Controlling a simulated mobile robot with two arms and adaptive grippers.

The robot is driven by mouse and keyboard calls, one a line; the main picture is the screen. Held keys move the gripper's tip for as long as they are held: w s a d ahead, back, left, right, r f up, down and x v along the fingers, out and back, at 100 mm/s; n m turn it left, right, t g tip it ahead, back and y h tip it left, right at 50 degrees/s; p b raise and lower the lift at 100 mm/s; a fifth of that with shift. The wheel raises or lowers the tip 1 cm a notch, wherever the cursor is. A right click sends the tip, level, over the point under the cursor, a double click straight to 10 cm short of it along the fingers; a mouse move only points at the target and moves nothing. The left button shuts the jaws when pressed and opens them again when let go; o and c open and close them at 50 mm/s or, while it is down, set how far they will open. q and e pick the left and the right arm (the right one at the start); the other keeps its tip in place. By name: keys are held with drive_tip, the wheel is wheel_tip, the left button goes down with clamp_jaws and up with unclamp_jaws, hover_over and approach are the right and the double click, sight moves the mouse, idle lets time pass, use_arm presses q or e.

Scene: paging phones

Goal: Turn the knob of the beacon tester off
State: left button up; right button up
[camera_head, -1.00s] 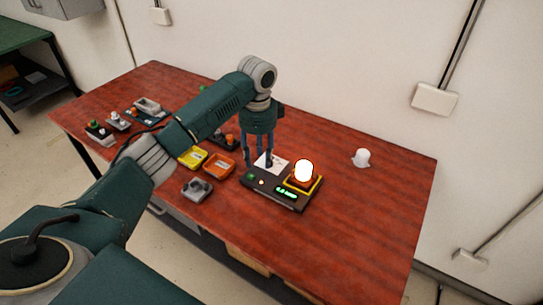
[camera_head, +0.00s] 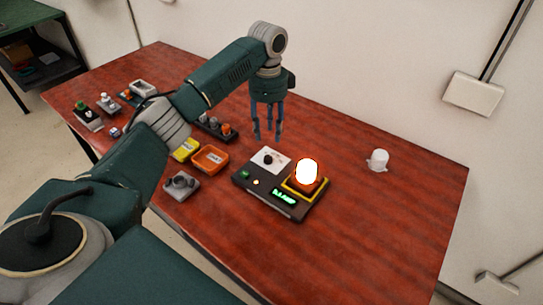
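The beacon tester (camera_head: 256,188) is a dark box on the red-brown table, with a white dial plate and a black knob (camera_head: 268,160) at its back left. A lit white beacon with an orange base (camera_head: 306,172) stands in its yellow-edged socket at the right. A green display (camera_head: 284,197) and a small lit lamp (camera_head: 256,182) show on its front. My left gripper (camera_head: 266,137) points down above and behind the knob, apart from it, with its fingers spread and nothing between them. My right gripper is not in view.
An orange tray (camera_head: 224,166), a yellow tray (camera_head: 180,153) and a grey device (camera_head: 181,186) lie left of the tester. A white dome (camera_head: 377,160) stands at the right. Several small devices sit at the table's far left.

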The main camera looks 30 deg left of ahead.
sight(268, 157)
use_arm(q)
drive_tip(key=f+p, duration=0.2)
drive_tip(key=f, duration=0.7)
drive_tip(key=shift+s+f, duration=0.1)
drive_tip(key=shift+s, duration=0.1)
drive_tip(key=shift+f, duration=0.5)
clamp_jaws()
